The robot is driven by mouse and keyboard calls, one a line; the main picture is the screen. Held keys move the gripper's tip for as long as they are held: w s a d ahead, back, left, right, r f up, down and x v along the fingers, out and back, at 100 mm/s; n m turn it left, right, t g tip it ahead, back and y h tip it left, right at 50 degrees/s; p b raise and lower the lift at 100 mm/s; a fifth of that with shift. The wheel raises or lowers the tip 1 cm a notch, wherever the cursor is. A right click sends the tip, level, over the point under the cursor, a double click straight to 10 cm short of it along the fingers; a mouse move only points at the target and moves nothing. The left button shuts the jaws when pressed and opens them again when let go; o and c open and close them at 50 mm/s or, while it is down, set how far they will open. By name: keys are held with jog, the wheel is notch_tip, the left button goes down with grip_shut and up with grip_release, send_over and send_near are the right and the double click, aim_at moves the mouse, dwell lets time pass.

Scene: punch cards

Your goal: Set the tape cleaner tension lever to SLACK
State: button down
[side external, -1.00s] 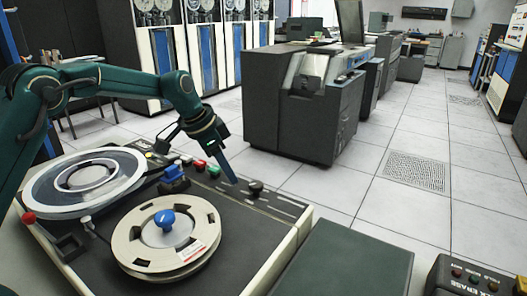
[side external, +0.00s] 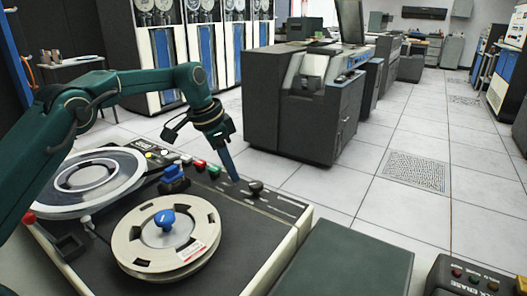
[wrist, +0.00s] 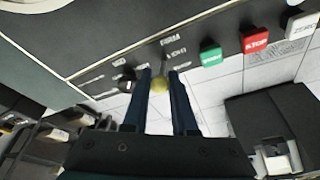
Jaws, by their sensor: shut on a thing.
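My gripper (wrist: 159,74) reaches down to the front strip of the tape cleaner's dark panel (side external: 120,218). Its two blue fingers are shut on a small round yellowish knob (wrist: 158,86), which I take to be the tension lever's knob. Small white position labels (wrist: 174,50) are printed beside it; they are blurred, and I cannot tell surely which mark the lever is at. In the side view the fingertips (side external: 235,179) hide the knob.
A black knob (wrist: 124,83) sits close to the fingers; it also shows in the side view (side external: 255,187). Green (wrist: 210,53) and red (wrist: 256,40) buttons lie along the same strip. A large tape reel (side external: 140,245) with a blue hub stands on the panel.

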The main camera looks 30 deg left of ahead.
jog(key=c, duration=0.7)
grip_release()
jog(key=shift+v, duration=2.6)
